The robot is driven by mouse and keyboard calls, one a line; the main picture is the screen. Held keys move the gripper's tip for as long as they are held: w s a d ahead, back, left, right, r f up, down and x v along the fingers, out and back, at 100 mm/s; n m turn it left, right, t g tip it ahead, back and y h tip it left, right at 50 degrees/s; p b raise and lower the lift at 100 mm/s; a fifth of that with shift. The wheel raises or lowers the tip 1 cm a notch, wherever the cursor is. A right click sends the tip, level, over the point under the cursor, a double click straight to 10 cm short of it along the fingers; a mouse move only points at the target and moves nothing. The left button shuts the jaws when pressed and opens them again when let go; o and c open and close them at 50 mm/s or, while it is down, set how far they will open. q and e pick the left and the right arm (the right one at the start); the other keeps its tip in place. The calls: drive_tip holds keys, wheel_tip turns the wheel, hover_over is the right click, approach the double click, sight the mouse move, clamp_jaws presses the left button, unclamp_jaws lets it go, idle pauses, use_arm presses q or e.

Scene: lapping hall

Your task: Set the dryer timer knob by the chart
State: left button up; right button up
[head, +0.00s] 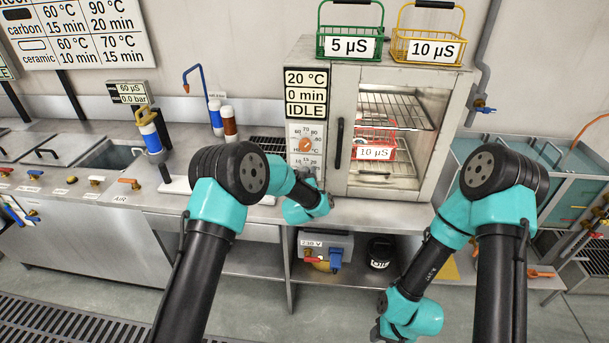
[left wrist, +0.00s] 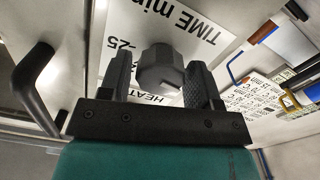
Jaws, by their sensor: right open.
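The dryer (head: 440,55) is a steel cabinet with its chamber in view. Its display (head: 306,92) reads 20 °C, 0 min, IDLE. Below it is the heat dial (head: 305,146); the time dial under that is partly hidden by my left wrist. In the left wrist view the dark timer knob (left wrist: 160,70) sits between the fingers of my left gripper (left wrist: 160,82), which look closed against its sides, beside the "TIME min" print. The chart (head: 85,35) lists temperatures and minutes for carbon and ceramic. My right gripper (head: 376,332) barely shows at the bottom edge, away from the dryer.
A red basket (head: 378,153) labelled 10 µS is inside the dryer. A green basket (head: 350,46) labelled 5 µS and a yellow basket (head: 428,46) labelled 10 µS stand on top. The door handle (head: 339,143) is close right of the dials.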

use_arm(q)
drive_tip(key=c, duration=0.7)
drive_tip(key=shift+m, duration=0.5)
drive_tip(key=m, duration=0.3)
drive_tip(key=shift+d, duration=0.1)
drive_tip(key=shift+m, duration=2)
drive_tip(key=o, duration=1)
drive_tip(key=shift+c, duration=0.2)
